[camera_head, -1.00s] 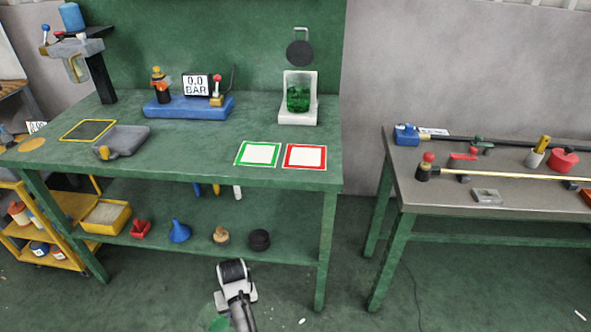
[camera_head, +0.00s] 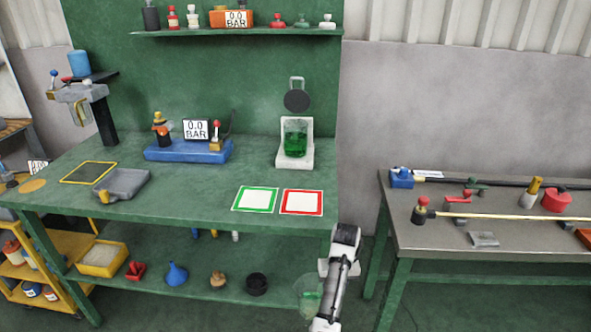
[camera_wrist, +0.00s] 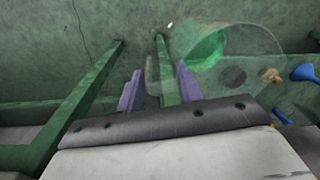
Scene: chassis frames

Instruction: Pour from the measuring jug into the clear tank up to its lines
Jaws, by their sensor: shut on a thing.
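The clear measuring jug (camera_wrist: 245,62), with green liquid in it, is between the purple fingers of my gripper (camera_wrist: 160,85) in the wrist view. My gripper is shut on it. In the head view the jug (camera_head: 309,296) shows faintly beside my arm, low in front of the bench's right end; the fingers cannot be made out there. A clear vessel (camera_head: 296,139) with green liquid, seemingly the tank, stands upright on a white stand (camera_head: 294,163) at the back right of the bench. Its lines are too small to read. The jug is well apart from it.
Green-framed (camera_head: 255,199) and red-framed (camera_head: 302,202) pads lie on the green bench (camera_head: 190,200) in front of the stand. A blue gauge unit (camera_head: 188,151) stands left. A shelf (camera_head: 240,32) hangs above. A second table (camera_head: 480,262) is right, across a gap.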

